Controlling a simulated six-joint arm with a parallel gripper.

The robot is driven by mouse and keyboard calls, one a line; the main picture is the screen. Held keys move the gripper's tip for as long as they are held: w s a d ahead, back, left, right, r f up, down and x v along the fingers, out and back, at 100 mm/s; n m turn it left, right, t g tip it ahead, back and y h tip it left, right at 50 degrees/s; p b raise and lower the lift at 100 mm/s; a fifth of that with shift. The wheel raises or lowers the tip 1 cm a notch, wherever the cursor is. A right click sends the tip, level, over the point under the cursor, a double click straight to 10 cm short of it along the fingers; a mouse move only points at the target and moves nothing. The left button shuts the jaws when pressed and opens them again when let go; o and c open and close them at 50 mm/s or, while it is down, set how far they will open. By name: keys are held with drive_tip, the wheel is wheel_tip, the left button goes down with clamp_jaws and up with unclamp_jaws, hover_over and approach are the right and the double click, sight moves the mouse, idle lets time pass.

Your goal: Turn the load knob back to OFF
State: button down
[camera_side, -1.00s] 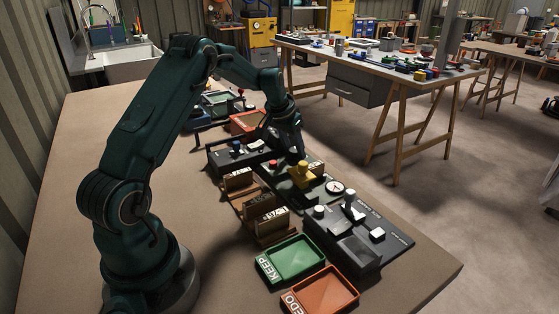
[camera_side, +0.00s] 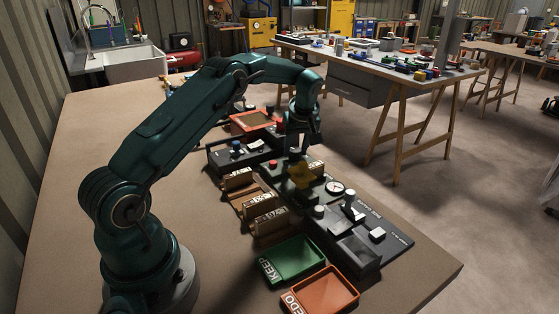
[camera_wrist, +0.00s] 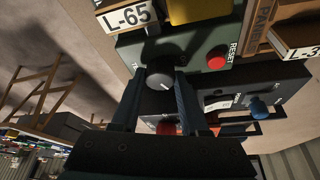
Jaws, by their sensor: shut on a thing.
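The load knob (camera_wrist: 160,75) is a dark round knob with a white pointer line, on a green panel (camera_wrist: 190,47). In the side view its pale top (camera_side: 294,152) shows just under my gripper (camera_side: 296,143). In the wrist view my gripper (camera_wrist: 157,90) has one finger on each side of the knob and is shut on it. The white pointer line runs toward the lower right of the wrist picture. The scale lettering around the knob is mostly hidden by the fingers, so I cannot read an OFF mark.
A red RESET button (camera_wrist: 217,58) sits beside the knob. A yellow block (camera_side: 302,176) and a round gauge (camera_side: 335,187) are on the same panel. Tagged wooden holders (camera_side: 262,207), a green KEEP tray (camera_side: 292,260) and an orange tray (camera_side: 325,292) stand nearby.

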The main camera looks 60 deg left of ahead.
sight(296, 150)
drive_tip(key=shift+n+g, duration=0.4)
drive_tip(key=shift+n, duration=0.7)
drive_tip(key=c, duration=0.7)
unclamp_jaws()
drive_tip(key=shift+v, duration=2.55)
